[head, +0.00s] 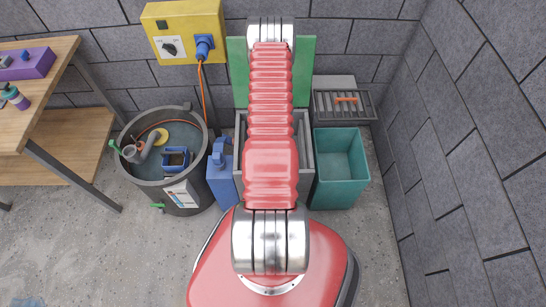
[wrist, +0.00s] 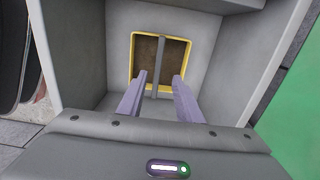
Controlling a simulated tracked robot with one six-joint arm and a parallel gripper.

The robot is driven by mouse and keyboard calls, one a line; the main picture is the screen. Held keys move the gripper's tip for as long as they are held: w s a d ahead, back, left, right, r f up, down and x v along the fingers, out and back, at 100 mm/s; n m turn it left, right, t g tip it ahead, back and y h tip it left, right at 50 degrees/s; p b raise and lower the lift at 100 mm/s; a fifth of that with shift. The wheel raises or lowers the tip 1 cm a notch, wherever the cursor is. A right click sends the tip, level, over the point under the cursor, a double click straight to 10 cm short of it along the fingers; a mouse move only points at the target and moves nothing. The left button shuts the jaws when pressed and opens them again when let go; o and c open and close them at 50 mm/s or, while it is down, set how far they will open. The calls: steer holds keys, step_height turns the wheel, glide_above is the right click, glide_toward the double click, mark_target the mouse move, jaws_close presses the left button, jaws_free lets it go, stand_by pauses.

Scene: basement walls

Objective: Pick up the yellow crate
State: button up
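In the wrist view the yellow crate (wrist: 133,55) is small and square, with a yellow rim, a brown inside and a grey bar (wrist: 161,60) running across its middle. It sits at the bottom of a deep grey bin (wrist: 85,50). My gripper (wrist: 160,75) is open, its two pale purple fingers pointing down into the bin, one on each side of the bar. I cannot tell how far the fingertips are from the bar in depth. In the head view my red arm hides the crate and gripper; only edges of the grey bin (head: 304,150) show.
A teal bin (head: 340,170) stands right of the grey bin, a blue canister (head: 220,178) left of it. Further left are a round dark tub (head: 180,200) and a wooden table (head: 40,105). A green panel (head: 238,75) and block walls stand close behind.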

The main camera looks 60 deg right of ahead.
steer(key=shift+f, duration=0.35)
steer(key=shift+f, duration=0.1)
steer(key=shift+s+a+f, duration=0.1)
steer(key=shift+s+f, duration=0.05)
steer(key=shift+f, duration=1.1)
steer(key=shift+s+f, duration=0.1)
steer(key=shift+f, duration=1.15)
steer(key=shift+c, duration=0.4)
jaws_close()
